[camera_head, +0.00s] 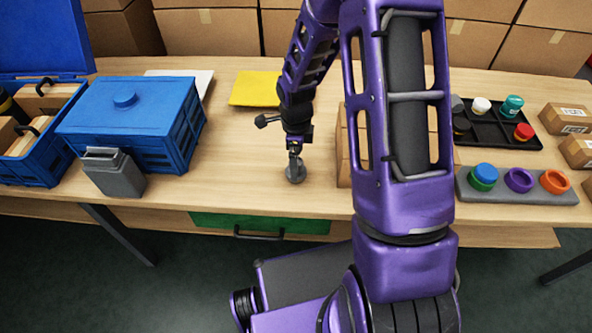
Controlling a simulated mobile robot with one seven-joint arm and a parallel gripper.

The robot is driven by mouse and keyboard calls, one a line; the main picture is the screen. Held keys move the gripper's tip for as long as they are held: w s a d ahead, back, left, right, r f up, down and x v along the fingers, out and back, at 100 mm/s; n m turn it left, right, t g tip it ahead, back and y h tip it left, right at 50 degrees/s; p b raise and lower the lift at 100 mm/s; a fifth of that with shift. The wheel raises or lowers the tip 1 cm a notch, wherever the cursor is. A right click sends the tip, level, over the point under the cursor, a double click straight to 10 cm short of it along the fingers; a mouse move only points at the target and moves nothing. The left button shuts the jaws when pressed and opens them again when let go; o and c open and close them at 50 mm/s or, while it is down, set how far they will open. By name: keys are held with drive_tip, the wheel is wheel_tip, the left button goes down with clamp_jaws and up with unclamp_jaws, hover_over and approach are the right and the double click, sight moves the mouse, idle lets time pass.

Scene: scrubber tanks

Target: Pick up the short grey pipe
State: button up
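A short grey round piece (296,173), which looks like the short grey pipe, is near the front edge of the wooden table, left of the picture's middle right half. My gripper (295,153) points down directly over it, with its fingertips at or just above the piece's top. The fingers are small and dark here, so I cannot tell whether they are closed on the piece or apart. I also cannot tell whether the piece touches the table.
A blue lidded box (125,120) and a grey container (113,174) stand at left. A yellow cloth (255,89) lies behind my gripper. Cardboard boxes (343,150) stand close to its right. A black tray (500,132) and a grey holder (540,197) with coloured pieces are farther right.

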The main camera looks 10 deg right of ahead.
wheel_tip(320, 180, down, 4)
drive_tip(key=c, duration=1.3)
